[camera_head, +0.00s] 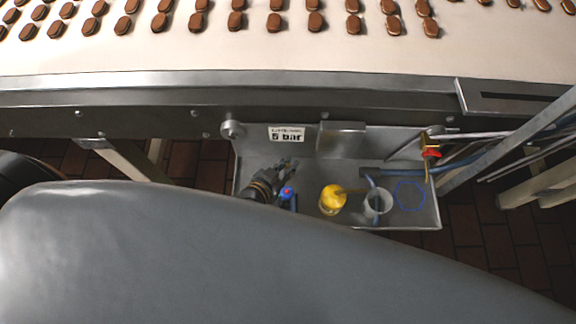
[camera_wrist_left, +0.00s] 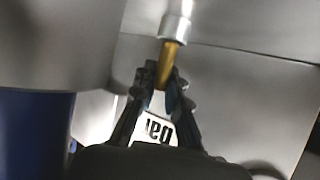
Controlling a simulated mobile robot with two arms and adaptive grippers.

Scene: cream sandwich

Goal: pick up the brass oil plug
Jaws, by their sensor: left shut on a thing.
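My left gripper (camera_head: 288,165) reaches over the left part of a metal tray (camera_head: 238,185) below the conveyor. In the left wrist view the gripper (camera_wrist_left: 163,78) is shut, its dark fingertips closed around the lower part of the brass oil plug (camera_wrist_left: 167,62). The plug is a slim brass-coloured piece. Its top meets a silver cylinder (camera_wrist_left: 175,26); I cannot tell whether they are joined. In the head view I cannot make out the plug at the fingertips. My right gripper is not in view.
The tray holds a yellow-topped container (camera_head: 333,197) with a thin spout, a whitish cup (camera_head: 377,203) and a blue ring (camera_head: 410,195). A "5 bar" label (camera_head: 286,134) is at the back. Brown biscuits (camera_head: 316,22) lie on the belt.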

